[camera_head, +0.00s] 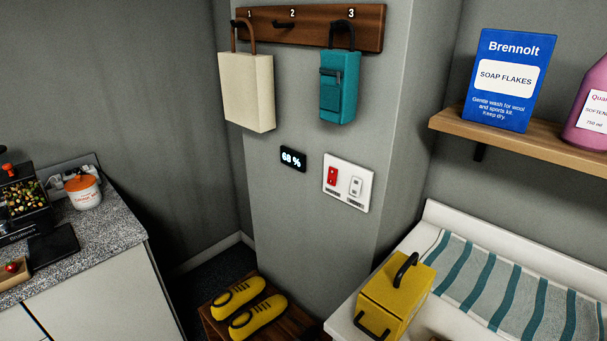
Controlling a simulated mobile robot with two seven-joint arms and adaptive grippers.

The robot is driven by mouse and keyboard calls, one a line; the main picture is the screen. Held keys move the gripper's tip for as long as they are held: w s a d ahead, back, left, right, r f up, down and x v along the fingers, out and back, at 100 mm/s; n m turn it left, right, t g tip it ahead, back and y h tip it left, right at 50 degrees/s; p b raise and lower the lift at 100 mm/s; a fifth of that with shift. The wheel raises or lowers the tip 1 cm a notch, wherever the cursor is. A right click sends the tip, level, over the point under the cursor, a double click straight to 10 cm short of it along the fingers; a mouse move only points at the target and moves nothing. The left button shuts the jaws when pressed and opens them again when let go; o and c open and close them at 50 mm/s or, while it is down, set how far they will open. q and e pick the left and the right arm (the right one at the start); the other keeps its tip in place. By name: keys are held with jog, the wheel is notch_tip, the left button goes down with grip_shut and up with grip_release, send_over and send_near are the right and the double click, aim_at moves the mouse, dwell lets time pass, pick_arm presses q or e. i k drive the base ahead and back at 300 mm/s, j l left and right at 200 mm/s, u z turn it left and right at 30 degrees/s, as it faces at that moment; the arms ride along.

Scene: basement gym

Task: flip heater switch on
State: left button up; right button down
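A white switch plate (348,183) is fixed to the grey pillar, to the right of a small black display. It carries a red switch (333,178) on the left and a white switch (356,186) on the right. Small dark labels sit under both switches, too small to read, so I cannot tell which one is for the heater. I cannot tell the on or off position of either switch. Nothing covers the plate. Neither of my grippers is in view.
The display (292,159) reads 68 %. A cream bag (248,92) and a teal bag (339,88) hang above. A yellow box (396,300) with black handles stands below on a white surface. Yellow shoes (257,316) are lower left. A wooden shelf (465,127) juts out at right.

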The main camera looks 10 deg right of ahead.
aim_at(332, 176)
jog(key=i+j+z, duration=0.1)
jog(key=i+j, duration=0.6)
